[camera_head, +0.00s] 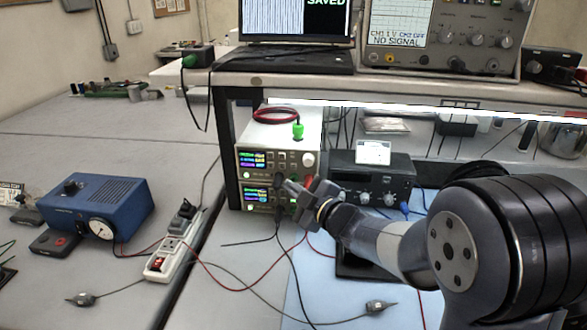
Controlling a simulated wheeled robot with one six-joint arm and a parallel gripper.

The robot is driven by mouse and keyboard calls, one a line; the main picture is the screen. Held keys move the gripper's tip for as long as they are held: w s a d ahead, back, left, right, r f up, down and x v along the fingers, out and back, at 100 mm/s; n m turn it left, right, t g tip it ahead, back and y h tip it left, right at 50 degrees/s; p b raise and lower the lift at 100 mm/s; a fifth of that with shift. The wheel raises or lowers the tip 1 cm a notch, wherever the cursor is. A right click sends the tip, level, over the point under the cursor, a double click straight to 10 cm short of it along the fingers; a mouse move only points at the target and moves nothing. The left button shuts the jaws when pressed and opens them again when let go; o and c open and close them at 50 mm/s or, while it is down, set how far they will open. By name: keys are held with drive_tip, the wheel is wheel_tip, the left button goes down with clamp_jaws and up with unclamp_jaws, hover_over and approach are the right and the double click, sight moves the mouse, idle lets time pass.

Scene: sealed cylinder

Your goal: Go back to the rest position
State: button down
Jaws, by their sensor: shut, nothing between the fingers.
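My gripper (291,192) is at the end of my arm, which reaches in from the right side of the picture. It is shut with nothing seen in it. It hangs in front of the stacked power supply units (262,160) and covers part of their lower right front. I cannot tell whether it touches them. A blue box with a round dial gauge (101,228) stands at the left on the grey bench, well apart from my gripper.
A white power strip (172,252) lies left of my gripper. Red and black leads cross the bench and the blue mat (305,285). A black instrument (372,178) stands behind my arm. The shelf (400,90) overhangs, carrying a laptop (295,58) and an oscilloscope (445,38).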

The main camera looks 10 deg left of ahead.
idle(0.4)
drive_tip(key=w+p, duration=0.2)
drive_tip(key=p, duration=0.1)
drive_tip(key=shift+r+p, duration=0.2)
drive_tip(key=shift+p, duration=0.1)
drive_tip(key=s+b, duration=0.1)
drive_tip(key=s, duration=0.2)
drive_tip(key=s+b, duration=0.2)
drive_tip(key=s, duration=0.1)
drive_tip(key=shift+d+f, duration=0.1)
drive_tip(key=shift+f, duration=0.1)
drive_tip(key=shift+w, duration=0.2)
